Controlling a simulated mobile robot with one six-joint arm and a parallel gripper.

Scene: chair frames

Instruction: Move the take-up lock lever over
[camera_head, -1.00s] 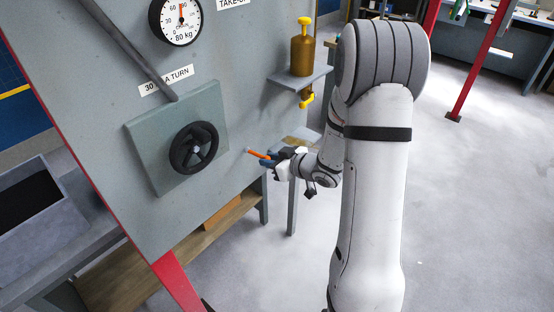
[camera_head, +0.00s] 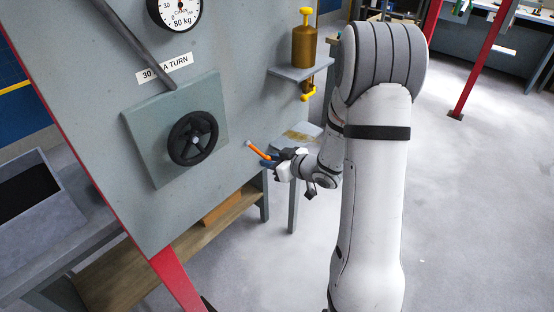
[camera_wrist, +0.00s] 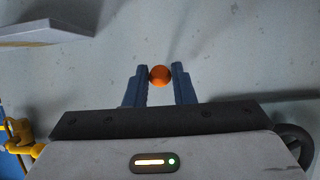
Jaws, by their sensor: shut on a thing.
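The take-up lock lever is an orange bar (camera_head: 257,151) on the grey panel, right of the black handwheel (camera_head: 193,138). Its upper left end meets the panel and it slopes down to the right. My gripper (camera_head: 268,160) is shut on the lever's lower right end. In the wrist view the lever's round orange end (camera_wrist: 160,75) sits between the two blue fingers. The fingers cover part of the lever.
A dial gauge (camera_head: 180,8) and a sloping grey bar (camera_head: 135,45) are on the panel above the handwheel. A shelf (camera_head: 300,70) with a brass oiler (camera_head: 304,45) juts out above my gripper. A grey bin (camera_head: 65,215) stands at left.

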